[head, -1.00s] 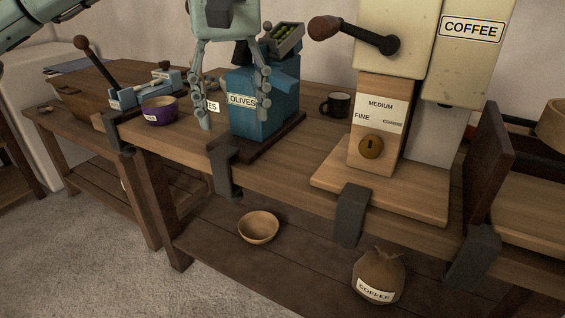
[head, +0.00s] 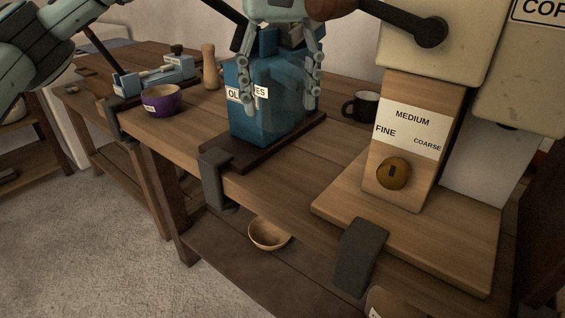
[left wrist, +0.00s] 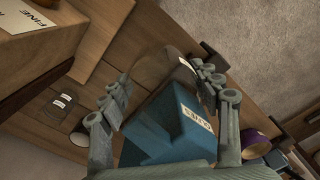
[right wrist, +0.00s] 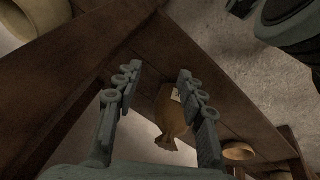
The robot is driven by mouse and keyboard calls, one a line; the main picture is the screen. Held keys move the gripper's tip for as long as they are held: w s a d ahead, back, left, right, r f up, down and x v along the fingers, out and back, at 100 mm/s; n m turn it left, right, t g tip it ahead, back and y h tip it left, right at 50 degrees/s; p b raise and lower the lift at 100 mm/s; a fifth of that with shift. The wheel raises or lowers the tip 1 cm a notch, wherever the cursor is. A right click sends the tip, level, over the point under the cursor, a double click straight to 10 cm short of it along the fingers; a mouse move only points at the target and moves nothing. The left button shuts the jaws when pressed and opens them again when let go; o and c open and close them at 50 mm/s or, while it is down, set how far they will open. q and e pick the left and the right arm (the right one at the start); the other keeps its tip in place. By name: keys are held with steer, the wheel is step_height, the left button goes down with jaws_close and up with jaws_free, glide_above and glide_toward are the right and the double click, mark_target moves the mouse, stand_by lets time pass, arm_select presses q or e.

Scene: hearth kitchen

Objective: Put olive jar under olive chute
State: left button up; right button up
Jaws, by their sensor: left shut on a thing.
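The olive machine (head: 252,125) is a blue block with an OLIVES label, standing on a dark base on the bench. My left gripper (head: 280,108) is in front of its upper part in the head view, fingers down, and hides its top and chute. It is shut on the clear olive jar (head: 284,88), which is faint against the blue. In the left wrist view the jar (left wrist: 160,68) shows between the fingers (left wrist: 165,80), beside the blue block (left wrist: 165,135). I cannot tell whether the jar touches the base. My right gripper (right wrist: 158,85) is open and empty.
A coffee grinder (head: 410,150) stands to the right, with a dark mug (head: 365,105) behind. A purple bowl (head: 162,101) and a wooden mill (head: 209,68) are to the left. A wooden bowl (head: 268,234) and a coffee sack (right wrist: 172,115) are on the lower shelf.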

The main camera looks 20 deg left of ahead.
mark_target(280, 124)
arm_select(q)
step_height(280, 124, down, 5)
steer(key=shift+r, duration=0.1)
steer(key=shift+f, duration=2.75)
arm_select(e)
steer(key=shift+s+r, duration=0.2)
steer(key=shift+r, duration=0.5)
arm_select(q)
steer(key=shift+f, duration=0.15)
steer(key=o, duration=1.3)
arm_select(e)
steer(key=shift+w+a+r+t, duration=0.1)
steer(key=shift+w+a+t, duration=0.1)
steer(key=shift+w+t, duration=0.15)
arm_select(q)
steer(key=shift+r, duration=0.35)
step_height(280, 124, up, 11)
steer(key=shift+r+p, duration=0.1)
steer(key=shift+p, duration=0.3)
steer(key=shift+r, duration=0.2)
arm_select(e)
steer(key=shift+w+d+f, duration=0.1)
steer(key=shift+d+f, duration=0.1)
steer(key=shift+f, duration=1)
